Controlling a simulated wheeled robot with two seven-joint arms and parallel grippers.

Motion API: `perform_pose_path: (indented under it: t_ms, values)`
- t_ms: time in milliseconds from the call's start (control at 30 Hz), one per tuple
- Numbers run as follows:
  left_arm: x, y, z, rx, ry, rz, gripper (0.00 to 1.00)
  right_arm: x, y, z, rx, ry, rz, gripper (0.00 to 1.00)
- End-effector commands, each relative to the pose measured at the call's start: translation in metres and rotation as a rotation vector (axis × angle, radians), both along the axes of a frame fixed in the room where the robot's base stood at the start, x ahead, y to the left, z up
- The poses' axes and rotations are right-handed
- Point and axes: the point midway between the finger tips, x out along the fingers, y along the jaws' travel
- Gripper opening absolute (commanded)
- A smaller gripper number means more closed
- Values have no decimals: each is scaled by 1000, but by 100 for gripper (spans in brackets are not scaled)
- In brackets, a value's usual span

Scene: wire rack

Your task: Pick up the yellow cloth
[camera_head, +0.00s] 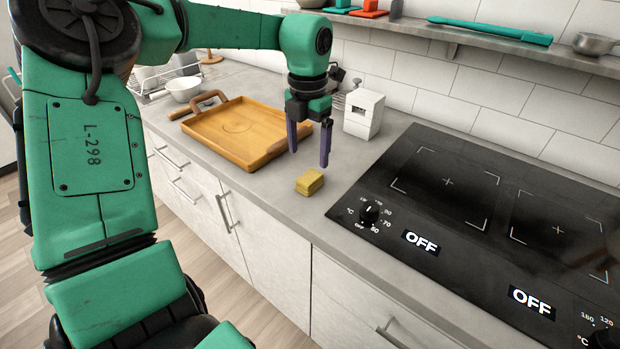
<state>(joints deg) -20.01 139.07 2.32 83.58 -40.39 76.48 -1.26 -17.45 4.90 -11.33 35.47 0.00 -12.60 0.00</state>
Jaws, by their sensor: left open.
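The yellow cloth (309,182) is a small folded block lying on the grey countertop, between the wooden tray and the black cooktop. My left gripper (309,158) points down with its two dark purple fingers apart and nothing between them. Its fingertips are above and slightly behind the cloth, apart from it in the picture; the exact height is hard to tell. My right gripper is not in view.
A wooden tray (198,129) lies left of the cloth. A white box-like device (363,113) stands behind, near the wall. The black cooktop (400,200) with knobs is on the right. A white bowl (184,89) and wire rack (151,90) stand back left. Counter around the cloth is clear.

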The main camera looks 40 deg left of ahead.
Motion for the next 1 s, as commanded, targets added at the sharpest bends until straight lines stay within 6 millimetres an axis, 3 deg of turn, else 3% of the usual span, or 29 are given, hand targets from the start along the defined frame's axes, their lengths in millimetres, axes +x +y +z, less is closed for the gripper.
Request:
perform_pose_path:
  t_ms: [133,433,667,700,933,1000]
  values:
    - [0,0,-26,-1,2,-2,90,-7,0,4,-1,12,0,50]
    - [-4,3,-75,-2,3,0,90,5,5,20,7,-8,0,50]
    - [-3,3,-84,-1,-1,0,90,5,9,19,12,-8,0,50]
    - [-3,3,-84,-1,-2,0,86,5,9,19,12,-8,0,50]
    - [-3,3,-83,-1,-2,0,0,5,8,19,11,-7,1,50]
    - [-3,3,-83,-1,-2,0,0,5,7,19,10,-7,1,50]
